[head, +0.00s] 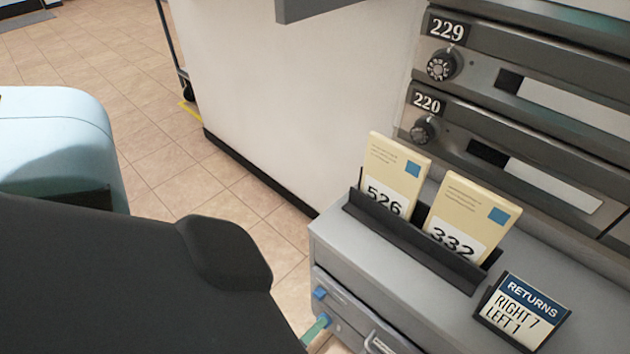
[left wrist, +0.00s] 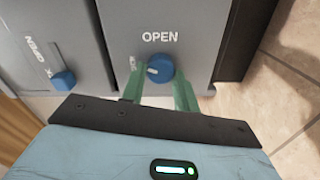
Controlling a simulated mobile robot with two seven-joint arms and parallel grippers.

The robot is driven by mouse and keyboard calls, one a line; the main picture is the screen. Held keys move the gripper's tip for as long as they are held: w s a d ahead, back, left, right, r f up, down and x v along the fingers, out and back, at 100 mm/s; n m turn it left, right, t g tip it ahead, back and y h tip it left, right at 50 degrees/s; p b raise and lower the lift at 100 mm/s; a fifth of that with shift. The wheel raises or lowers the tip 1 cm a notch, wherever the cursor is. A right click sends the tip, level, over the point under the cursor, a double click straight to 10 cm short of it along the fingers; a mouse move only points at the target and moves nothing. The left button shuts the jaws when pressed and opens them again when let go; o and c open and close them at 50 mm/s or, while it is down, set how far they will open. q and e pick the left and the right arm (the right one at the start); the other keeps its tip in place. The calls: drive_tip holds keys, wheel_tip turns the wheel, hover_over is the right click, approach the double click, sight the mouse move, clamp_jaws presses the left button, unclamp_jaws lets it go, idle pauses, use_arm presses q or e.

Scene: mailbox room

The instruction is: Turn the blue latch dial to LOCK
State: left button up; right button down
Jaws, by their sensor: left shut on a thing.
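The blue latch dial (left wrist: 159,67) sits on a grey panel below the word OPEN in the left wrist view. A pale mark on its face points left, towards a small sideways label (left wrist: 133,63) partly hidden by a finger. My left gripper (left wrist: 157,88) has its green fingers on either side of the dial and is shut on it. In the head view, a green finger of my left gripper (head: 316,330) reaches the front of the grey cabinet (head: 335,240), and my dark arm covers the lower left. My right gripper is out of view.
A second blue dial (left wrist: 64,80) sits on the neighbouring panel and shows in the head view (head: 319,293). A RETURNS sign (head: 523,311) and a dark holder (head: 415,243) with two envelopes stand on the cabinet.

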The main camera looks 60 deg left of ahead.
use_arm(q)
drive_tip(key=shift+n, duration=2.4)
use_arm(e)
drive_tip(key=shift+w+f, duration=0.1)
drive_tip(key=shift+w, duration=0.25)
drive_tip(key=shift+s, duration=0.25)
use_arm(q)
drive_tip(key=o, duration=1)
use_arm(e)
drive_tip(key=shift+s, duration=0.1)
use_arm(q)
drive_tip(key=p+v, duration=0.1)
drive_tip(key=v, duration=0.6)
drive_tip(key=shift+s+d+p, duration=0.1)
drive_tip(key=shift+s+p, duration=0.25)
drive_tip(key=shift+s, duration=0.05)
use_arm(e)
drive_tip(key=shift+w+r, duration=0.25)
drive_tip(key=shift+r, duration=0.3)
